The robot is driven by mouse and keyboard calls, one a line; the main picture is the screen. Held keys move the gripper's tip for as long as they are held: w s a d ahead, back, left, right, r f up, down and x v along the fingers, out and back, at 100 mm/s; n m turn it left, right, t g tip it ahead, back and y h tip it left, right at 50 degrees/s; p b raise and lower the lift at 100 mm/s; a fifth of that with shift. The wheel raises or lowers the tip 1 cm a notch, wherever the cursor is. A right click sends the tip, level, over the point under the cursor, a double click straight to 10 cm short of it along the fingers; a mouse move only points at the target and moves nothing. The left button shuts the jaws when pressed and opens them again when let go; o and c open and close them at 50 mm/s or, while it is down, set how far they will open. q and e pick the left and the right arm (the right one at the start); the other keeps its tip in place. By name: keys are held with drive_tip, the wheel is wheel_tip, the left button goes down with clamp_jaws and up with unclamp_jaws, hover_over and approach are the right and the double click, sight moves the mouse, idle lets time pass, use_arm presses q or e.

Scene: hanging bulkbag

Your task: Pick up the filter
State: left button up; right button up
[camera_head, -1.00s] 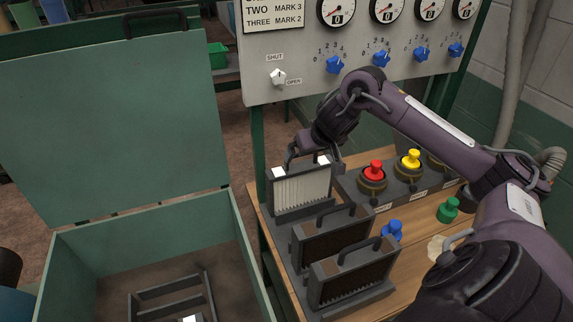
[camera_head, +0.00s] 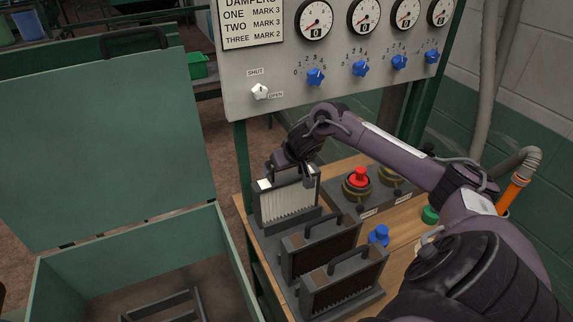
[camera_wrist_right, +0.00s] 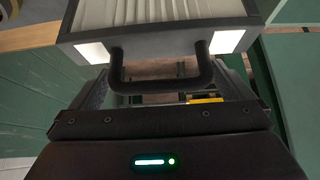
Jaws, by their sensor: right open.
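A clean filter with white pleats and a grey frame (camera_head: 287,203) stands upright in a dark holder on the wooden bench. Two filters with dark brown faces, a middle one (camera_head: 322,249) and a near one (camera_head: 343,285), stand in front of it, each with a dark top handle. My right gripper (camera_head: 290,174) is at the top of the white filter, its fingers open. In the right wrist view, the filter's black handle (camera_wrist_right: 162,86) lies between the open fingers (camera_wrist_right: 163,92), with the filter's white pleats (camera_wrist_right: 155,12) beyond. My left gripper is out of view.
An open green box (camera_head: 215,250) stands at left, its lid (camera_head: 100,140) raised and a slotted frame (camera_head: 165,306) inside. Red (camera_head: 360,177) and blue (camera_head: 379,235) knobs stand right of the filters. A gauge panel (camera_head: 285,83) rises behind the bench.

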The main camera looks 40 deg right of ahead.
drive_tip(key=c, duration=1.2)
drive_tip(key=shift+r, duration=0.1)
drive_tip(key=shift+c, duration=0.4)
